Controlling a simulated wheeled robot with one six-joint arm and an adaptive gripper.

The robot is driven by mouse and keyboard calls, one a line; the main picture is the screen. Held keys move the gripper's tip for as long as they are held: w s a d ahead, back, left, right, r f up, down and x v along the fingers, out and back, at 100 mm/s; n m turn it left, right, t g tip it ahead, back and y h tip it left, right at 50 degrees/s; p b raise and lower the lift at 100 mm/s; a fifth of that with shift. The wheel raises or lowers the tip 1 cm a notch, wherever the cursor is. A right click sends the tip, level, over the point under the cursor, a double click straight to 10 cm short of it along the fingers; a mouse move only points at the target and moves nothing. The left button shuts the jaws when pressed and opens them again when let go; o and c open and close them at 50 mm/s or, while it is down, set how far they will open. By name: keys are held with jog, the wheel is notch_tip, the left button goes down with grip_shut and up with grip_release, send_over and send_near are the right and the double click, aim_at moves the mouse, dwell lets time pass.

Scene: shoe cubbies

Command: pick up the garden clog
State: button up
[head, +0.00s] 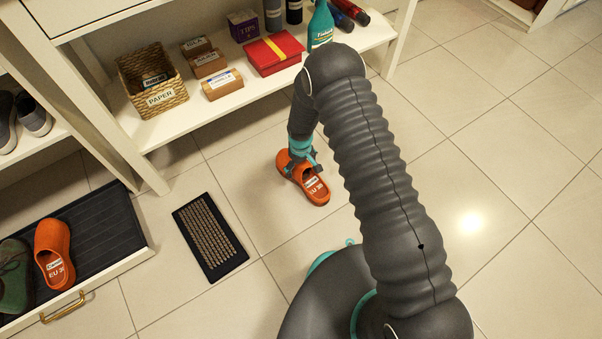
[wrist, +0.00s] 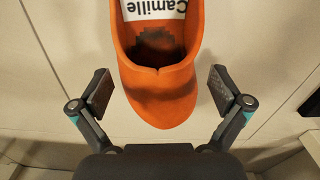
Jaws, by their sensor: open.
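An orange garden clog (head: 305,182) lies on the tiled floor below my arm in the head view. It bears a label and the marking EU 3-something. In the wrist view the clog (wrist: 160,80) shows a white label reading Camille inside it, upside down. My gripper (head: 300,156) is low at the clog's far end. In the wrist view my gripper (wrist: 161,92) is open, with one finger on each side of the clog's end and gaps between. A second orange clog (head: 53,255) sits in the pulled-out tray at the left.
The dark-lined tray (head: 102,212) also holds a green shoe (head: 14,278). A black mat with bristles (head: 210,237) lies on the floor left of the clog. A low white shelf (head: 180,121) with a basket and boxes stands behind. Floor to the right is clear.

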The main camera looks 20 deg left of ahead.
jog(key=shift+f, duration=1.25)
jog(key=c, duration=1)
jog(key=shift+r, duration=0.15)
jog(key=shift+r, duration=0.6)
notch_tip(320, 180, up, 3)
jog(key=shift+w, duration=0.1)
jog(key=s+d+r, duration=0.2)
jog(key=d, duration=0.1)
jog(key=s+d+r, duration=0.2)
jog(key=d, duration=0.1)
jog(key=s+d+r+p, duration=0.1)
jog(key=s+d+r, duration=0.1)
jog(key=s+d, duration=0.1)
jog(key=shift+d+r, duration=0.3)
